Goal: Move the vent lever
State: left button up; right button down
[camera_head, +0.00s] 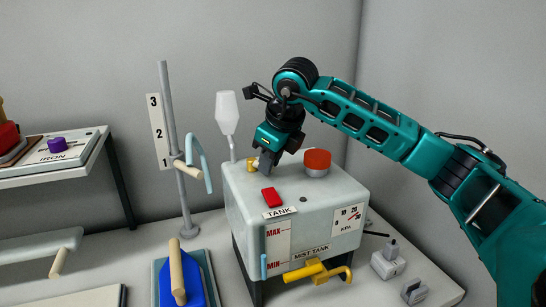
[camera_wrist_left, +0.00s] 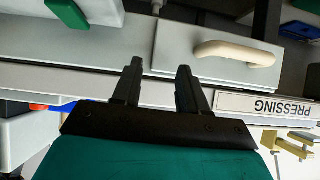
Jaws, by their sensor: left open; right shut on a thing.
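The tank box (camera_head: 242,207) stands on the table, with the labels TANK and MIST TANK and a KPA gauge. On its top, at the back left, is a small brass-coloured piece (camera_head: 252,163), which looks like the vent lever. My right gripper (camera_head: 266,169) reaches down to it from above and is shut on it; the fingers hide most of the grip. A red tab (camera_head: 270,196) and a red round cap (camera_head: 317,160) are also on the top. My left gripper (camera_wrist_left: 158,76) is open and empty in the left wrist view, outside the head view.
A grey pole (camera_head: 172,150) with a 1-2-3 scale stands left of the tank. A yellow tap (camera_head: 315,272) sticks out at the front. A blue iron (camera_head: 192,280) is at front left. A cream handle (camera_wrist_left: 235,52) and a PRESSING sign (camera_wrist_left: 265,104) lie beyond my left fingers.

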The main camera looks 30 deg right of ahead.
jog(key=shift+s+a+m+h, duration=0.1)
jog(key=shift+a+m+h, duration=0.4)
jog(key=shift+m, duration=0.4)
jog(key=c, duration=1.1)
grip_release()
jog(key=shift+o, duration=0.2)
jog(key=v, duration=1.3)
